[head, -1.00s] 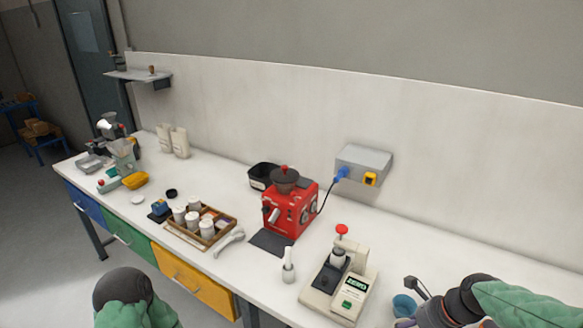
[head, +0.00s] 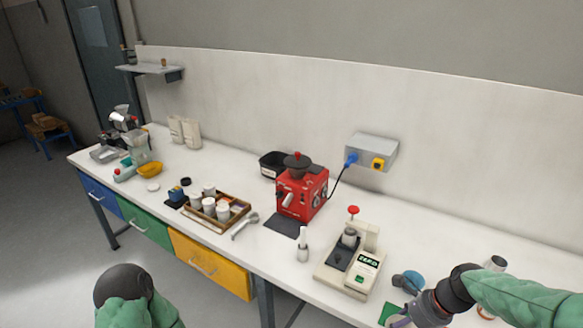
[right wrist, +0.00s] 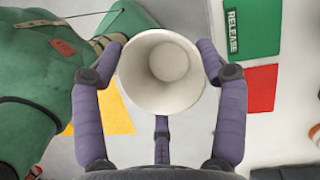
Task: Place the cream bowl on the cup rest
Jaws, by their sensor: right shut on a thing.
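The cream bowl (right wrist: 160,72) sits between the purple fingers of my right gripper (right wrist: 162,80) in the right wrist view. The gripper is shut on it, and the bowl's round mouth faces the camera. In the head view my right gripper (head: 408,312) is at the lower right, over the bench's front part; the bowl is not clear there. My left arm shows only at the lower left, and its gripper is out of view. I cannot tell for certain which thing is the cup rest.
A cream machine (head: 350,262) with a red knob stands left of my right gripper. A white bottle (head: 303,246), a red grinder (head: 302,192) and a wooden tray (head: 228,222) of white containers stand further left. A blue round thing (head: 412,280) lies close by my gripper.

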